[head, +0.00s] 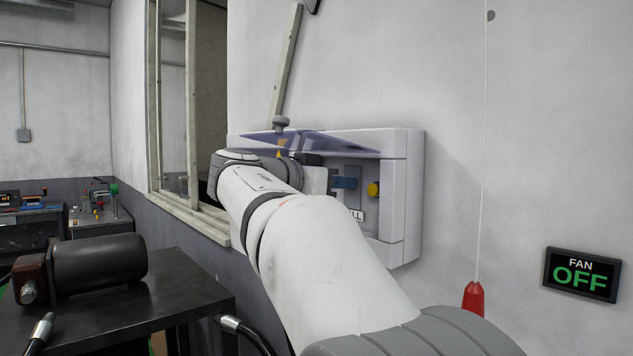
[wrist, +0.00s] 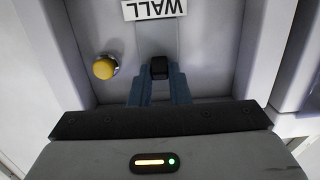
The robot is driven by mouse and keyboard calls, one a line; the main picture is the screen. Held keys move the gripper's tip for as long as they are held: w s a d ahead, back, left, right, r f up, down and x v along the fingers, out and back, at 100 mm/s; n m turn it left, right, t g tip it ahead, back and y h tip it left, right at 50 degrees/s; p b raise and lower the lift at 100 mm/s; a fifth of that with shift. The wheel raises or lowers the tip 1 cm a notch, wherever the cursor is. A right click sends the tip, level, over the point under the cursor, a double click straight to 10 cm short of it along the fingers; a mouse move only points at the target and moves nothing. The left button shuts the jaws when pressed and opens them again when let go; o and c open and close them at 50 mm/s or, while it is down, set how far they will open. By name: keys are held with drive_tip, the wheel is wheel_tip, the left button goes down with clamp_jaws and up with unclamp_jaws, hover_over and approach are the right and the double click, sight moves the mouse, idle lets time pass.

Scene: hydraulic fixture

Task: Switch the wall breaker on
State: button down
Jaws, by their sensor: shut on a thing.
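The wall breaker is a white box (head: 398,225) on the wall in the head view, with its tinted cover (head: 335,146) raised. In the wrist view its recessed panel shows a small black switch lever (wrist: 159,66) below an upside-down label reading WALL (wrist: 183,8). My gripper (wrist: 159,80) has its blue fingers shut on the black lever. In the head view my gripper (head: 345,183) reaches into the box from the left, and the lever is not clearly visible there. Whether the lever stands at on or off cannot be told.
A yellow button (wrist: 104,67) sits close to my fingers, also visible in the head view (head: 373,189). The box's side walls border the gripper closely. A red pull handle (head: 474,298) hangs on a cord to the right, by a FAN OFF sign (head: 581,275). A black table (head: 180,290) stands left.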

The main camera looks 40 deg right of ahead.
idle(0.3)
drive_tip(key=c, duration=1.4)
unclamp_jaws()
drive_tip(key=shift+o, duration=0.2)
drive_tip(key=shift+a, duration=0.1)
drive_tip(key=a+r+b, duration=0.1)
drive_tip(key=a, duration=0.6)
drive_tip(key=shift+s+a+b, duration=0.25)
drive_tip(key=shift+s+b, duration=0.1)
drive_tip(key=shift+b, duration=0.05)
